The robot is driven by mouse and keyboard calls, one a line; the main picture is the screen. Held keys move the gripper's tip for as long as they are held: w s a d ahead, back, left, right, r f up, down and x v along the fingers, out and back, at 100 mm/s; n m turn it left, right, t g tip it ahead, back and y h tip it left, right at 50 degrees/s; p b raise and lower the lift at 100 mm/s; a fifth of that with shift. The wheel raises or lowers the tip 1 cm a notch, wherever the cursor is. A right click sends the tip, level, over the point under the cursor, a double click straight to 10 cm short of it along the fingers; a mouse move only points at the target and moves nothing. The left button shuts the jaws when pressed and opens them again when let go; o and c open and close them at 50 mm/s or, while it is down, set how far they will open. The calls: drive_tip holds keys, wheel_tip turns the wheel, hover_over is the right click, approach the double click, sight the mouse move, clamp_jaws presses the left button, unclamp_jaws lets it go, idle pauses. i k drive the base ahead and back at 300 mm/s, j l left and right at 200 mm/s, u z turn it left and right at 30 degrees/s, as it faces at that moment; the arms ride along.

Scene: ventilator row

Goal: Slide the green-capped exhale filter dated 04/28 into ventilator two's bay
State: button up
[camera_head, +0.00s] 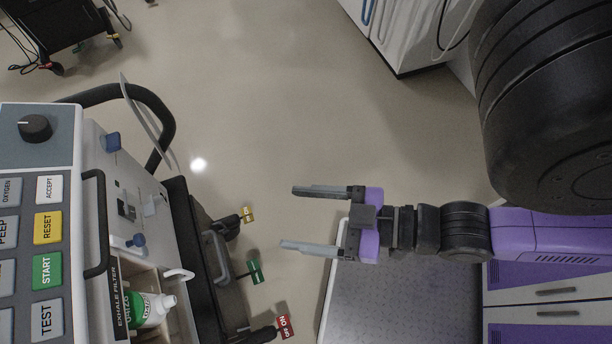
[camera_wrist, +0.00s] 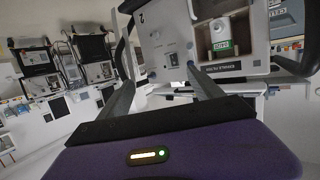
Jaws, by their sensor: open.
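The ventilator (camera_head: 135,185) stands at the left of the head view, with its bay lettered EXHALE FILTER (camera_head: 118,300). A white filter with a green band or cap (camera_head: 150,310) sits in that bay. Its printed date is too small to read surely. The wrist view shows the ventilator front (camera_wrist: 165,45) and the filter (camera_wrist: 222,46) upright in the recessed bay, upper right. My gripper (camera_head: 290,217) is open and empty, apart from the ventilator, its fingers pointing left towards it. In the wrist view, nothing is between its fingers (camera_wrist: 160,76).
A grey-topped cabinet (camera_head: 400,290) with purple drawers is below and behind my gripper. Open floor (camera_head: 280,110) lies beyond. A dark cart (camera_head: 55,25) is far left.

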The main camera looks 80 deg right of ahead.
sight(143, 311)
drive_tip(key=k+j+z, duration=0.2)
drive_tip(key=z, duration=0.15)
drive_tip(key=k+j+z, duration=0.25)
drive_tip(key=z, duration=0.15)
drive_tip(key=k+j+z, duration=0.35)
drive_tip(key=i+l, duration=0.1)
